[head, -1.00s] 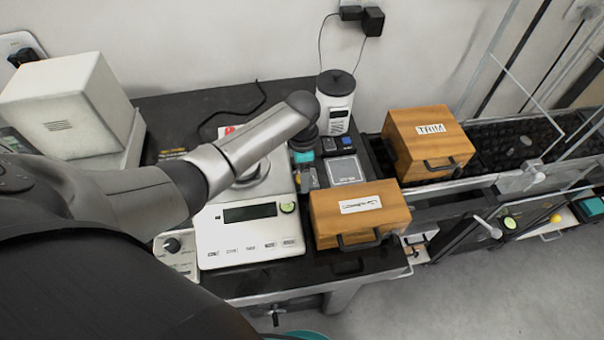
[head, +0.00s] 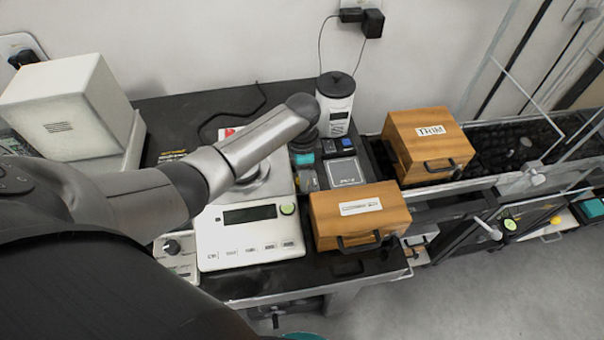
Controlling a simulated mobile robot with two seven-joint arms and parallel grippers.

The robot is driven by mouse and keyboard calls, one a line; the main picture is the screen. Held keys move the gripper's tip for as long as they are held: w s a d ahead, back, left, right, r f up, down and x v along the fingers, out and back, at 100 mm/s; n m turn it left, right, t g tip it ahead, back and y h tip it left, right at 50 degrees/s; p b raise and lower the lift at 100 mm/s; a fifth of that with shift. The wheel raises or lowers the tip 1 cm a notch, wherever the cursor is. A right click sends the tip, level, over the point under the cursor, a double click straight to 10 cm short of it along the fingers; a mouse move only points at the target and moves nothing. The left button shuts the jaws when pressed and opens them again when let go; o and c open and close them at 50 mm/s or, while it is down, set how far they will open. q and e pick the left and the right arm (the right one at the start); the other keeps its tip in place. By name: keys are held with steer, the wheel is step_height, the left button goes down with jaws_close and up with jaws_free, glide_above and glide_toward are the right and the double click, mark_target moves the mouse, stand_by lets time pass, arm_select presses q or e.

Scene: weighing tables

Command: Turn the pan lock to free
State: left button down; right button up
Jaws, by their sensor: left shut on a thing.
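The white balance (head: 250,240) stands on the dark table, with a dark display, a round green mark and a row of keys on its front. Its round pan (head: 253,182) is partly covered by my left forearm. My left gripper (head: 307,178) points down at the balance's right edge, below the dark wrist. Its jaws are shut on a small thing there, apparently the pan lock. The fingertips and the lock are too small and too covered to show which way the lock is turned. My right gripper is out of view.
A wooden box (head: 360,216) stands close in front of the gripper. A grey-topped device (head: 345,171) and a white canister (head: 335,105) stand to its right and behind. A box marked TRIM (head: 430,142) is farther right. A control box with a knob (head: 178,255) sits left of the balance.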

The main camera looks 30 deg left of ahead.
arm_select(q)
steer(key=shift+r+m+p, duration=0.15)
steer(key=shift+m+p, duration=0.5)
steer(key=shift+m, duration=0.15)
steer(key=m+p, duration=0.1)
steer(key=m, duration=0.2)
steer(key=shift+c, duration=2.2)
jaws_free()
